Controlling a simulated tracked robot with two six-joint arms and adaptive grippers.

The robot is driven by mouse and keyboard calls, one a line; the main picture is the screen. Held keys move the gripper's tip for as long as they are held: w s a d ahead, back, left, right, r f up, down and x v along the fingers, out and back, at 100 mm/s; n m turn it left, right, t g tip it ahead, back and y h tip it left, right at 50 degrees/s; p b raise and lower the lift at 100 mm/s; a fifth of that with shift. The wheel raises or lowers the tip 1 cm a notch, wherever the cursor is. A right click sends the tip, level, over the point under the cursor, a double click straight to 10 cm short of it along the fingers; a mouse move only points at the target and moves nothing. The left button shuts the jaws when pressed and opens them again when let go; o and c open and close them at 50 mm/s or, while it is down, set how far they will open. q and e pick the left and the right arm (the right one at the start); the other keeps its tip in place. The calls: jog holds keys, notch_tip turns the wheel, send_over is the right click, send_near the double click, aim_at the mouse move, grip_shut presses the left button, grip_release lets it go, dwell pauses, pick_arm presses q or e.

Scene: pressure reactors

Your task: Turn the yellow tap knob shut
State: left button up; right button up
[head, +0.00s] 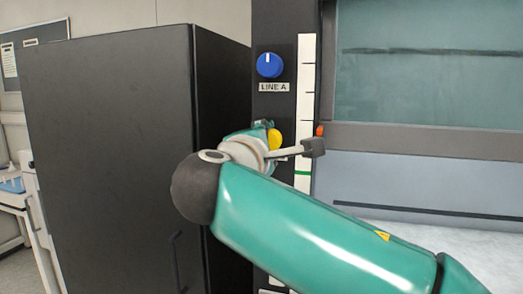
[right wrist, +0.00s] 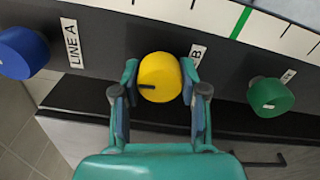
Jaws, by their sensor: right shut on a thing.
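The yellow tap knob (right wrist: 160,77) is on the dark panel, between the blue and green knobs in the right wrist view. A short dark mark on its face points left there, towards the blue knob. My right gripper (right wrist: 160,72) is shut on the yellow knob, one finger on each side of it. In the head view only part of the yellow knob (head: 275,139) shows; my right arm and wrist hide the rest. My left gripper is in neither view.
The blue knob (head: 270,65), labelled LINE A, is above the yellow one; the green knob (right wrist: 270,97) is on its other side. A white scale strip (head: 306,80) runs alongside. A dark cabinet (head: 110,150) stands at the left.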

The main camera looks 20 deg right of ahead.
jog(key=shift+f+m, duration=0.2)
jog(key=shift+m, duration=0.3)
jog(key=o, duration=1.1)
jog(key=shift+o, duration=0.2)
jog(key=shift+r, duration=0.1)
jog(key=v, duration=1.2)
